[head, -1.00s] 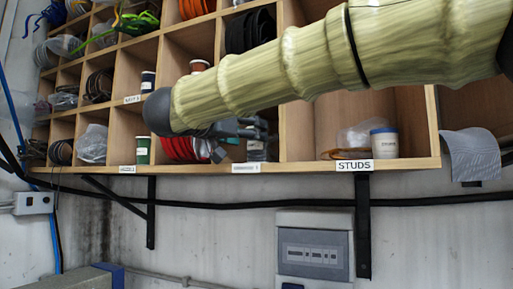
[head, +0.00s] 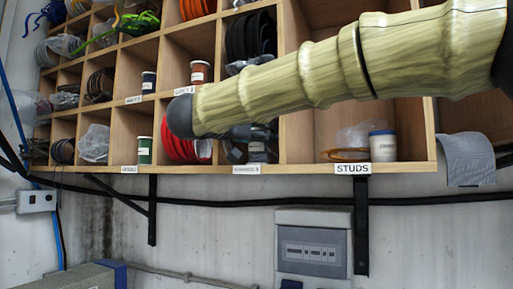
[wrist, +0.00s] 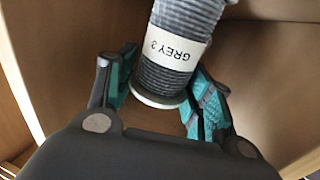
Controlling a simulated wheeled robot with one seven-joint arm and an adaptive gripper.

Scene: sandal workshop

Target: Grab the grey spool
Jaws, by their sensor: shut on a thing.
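The grey spool (wrist: 172,52) is a ribbed grey cylinder with a white label reading "GREY 3", upside down in the wrist view. My gripper (wrist: 165,64) has its teal-padded fingers on either side of the spool and is shut on it. In the head view my gripper (head: 250,131) is inside a lower shelf compartment. My arm hides part of it, and only a small part of the spool (head: 257,154) shows beside the fingers.
The wooden shelf (head: 215,168) has side walls close around my gripper. Red coils (head: 181,146) lie in the compartment to the left. A white and blue spool (head: 383,146) stands right, above the STUDS label. A fuse box (head: 315,247) hangs below.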

